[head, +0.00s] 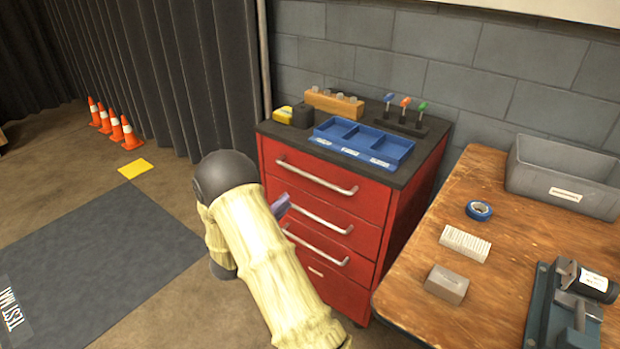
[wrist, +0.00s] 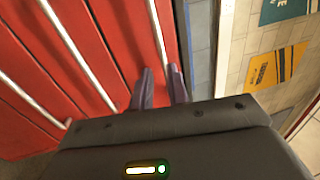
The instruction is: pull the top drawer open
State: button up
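The red drawer cabinet (head: 380,240) has stacked drawers with silver bar handles. The top drawer (head: 300,182) looks closed, its front level with the drawers below. Its handle (head: 316,177) runs across the upper front and appears as the rightmost bar (wrist: 158,35) in the wrist view. My gripper (head: 281,204) is in front of the cabinet's left side, just below that handle's left end in the head view. In the wrist view my two purple fingers (wrist: 160,83) are apart, with the end of the bar lined up with the gap. I cannot tell whether they touch it. My forearm hides the lower left front.
A blue divided tray (head: 362,143), a wooden block holder (head: 334,103) and a screwdriver rack (head: 402,124) stand on the cabinet top. A wooden workbench (head: 400,290) stands close on the right. Orange cones (head: 131,134) line the curtain at left.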

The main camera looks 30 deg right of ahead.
aim_at(310, 176)
jog(key=b+x, duration=0.1)
jog(key=x, duration=1.1)
jog(key=shift+w+d+r, duration=0.1)
jog(key=shift+d+r, duration=0.05)
jog(key=shift+d, duration=0.1)
jog(key=shift+c, duration=0.3)
grip_shut()
